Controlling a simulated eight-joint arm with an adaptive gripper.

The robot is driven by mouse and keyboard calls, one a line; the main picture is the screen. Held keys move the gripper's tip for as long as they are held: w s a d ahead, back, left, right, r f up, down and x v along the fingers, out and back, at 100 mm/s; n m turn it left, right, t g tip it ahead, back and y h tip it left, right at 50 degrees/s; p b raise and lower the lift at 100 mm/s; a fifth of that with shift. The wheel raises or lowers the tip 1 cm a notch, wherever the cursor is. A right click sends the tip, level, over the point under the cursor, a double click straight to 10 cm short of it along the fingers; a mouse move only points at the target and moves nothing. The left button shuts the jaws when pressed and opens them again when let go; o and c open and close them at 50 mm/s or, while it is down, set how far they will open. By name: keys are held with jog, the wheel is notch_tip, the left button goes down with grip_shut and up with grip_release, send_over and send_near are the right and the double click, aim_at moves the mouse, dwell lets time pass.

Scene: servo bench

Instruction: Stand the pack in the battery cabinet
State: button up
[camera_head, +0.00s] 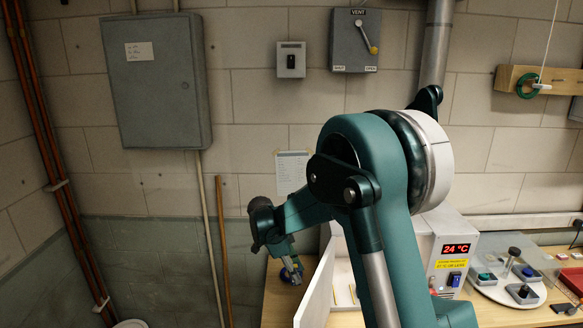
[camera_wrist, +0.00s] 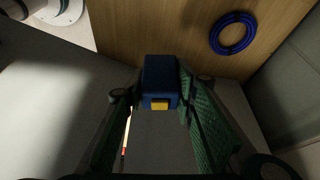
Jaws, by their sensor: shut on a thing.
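The pack is a dark blue block (camera_wrist: 160,74) with a yellow patch on its near face, in the wrist view. My gripper (camera_wrist: 157,95) is shut on it, with a green ribbed finger on each side. In the head view my gripper (camera_head: 288,254) hangs low at the left of the cabinet, small and partly in shadow. The battery cabinet looks to be the white box (camera_head: 424,245) with a red "24 °C" display and a yellow label. A white panel (camera_head: 317,287), apparently its open door, stands at its left. My arm hides most of the opening.
A blue coil (camera_wrist: 234,33) lies on the wooden bench (camera_wrist: 150,40), close to my gripper. Right of the cabinet are a round white plate (camera_head: 503,287) with small blocks and a red tray (camera_head: 573,281). The wall stands close behind.

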jog(key=s+a+r+n+t+y, duration=0.2)
jog(key=s+a+r+n+y, duration=0.1)
jog(key=r+n, duration=0.65)
jog(key=s+a+r+n+t+y, duration=0.2)
jog(key=s+a+r+n+y, duration=0.1)
jog(key=r+n, duration=0.65)
jog(key=s+d+r+n+g+y+p, duration=0.1)
jog(key=s+d+r+n, duration=0.35)
jog(key=s+d, duration=0.3)
jog(key=s+d+r+n+g+y+p, duration=0.1)
jog(key=s+d+r+n+p, duration=0.1)
jog(key=s+d+r+n, duration=0.5)
jog(key=shift+w+d+f+m+t+h+b, duration=0.45)
jog(key=shift+w+d+f+m+b, duration=2.2)
jog(key=shift+f, duration=3.5)
jog(key=shift+w+d+f+m+t+h+b, duration=0.15)
jog(key=shift+w+d+f+m+h+b, duration=1.3)
jog(key=shift+d+f, duration=3.5)
jog(key=shift+w+d+f+m+t+y+b, duration=0.2)
jog(key=shift+w+d+f+m+b, duration=2.05)
jog(key=shift+f, duration=5.15)
jog(key=shift+w+a+m+p, duration=0.45)
jog(key=shift+m+p, duration=0.15)
jog(key=shift+p, duration=0.35)
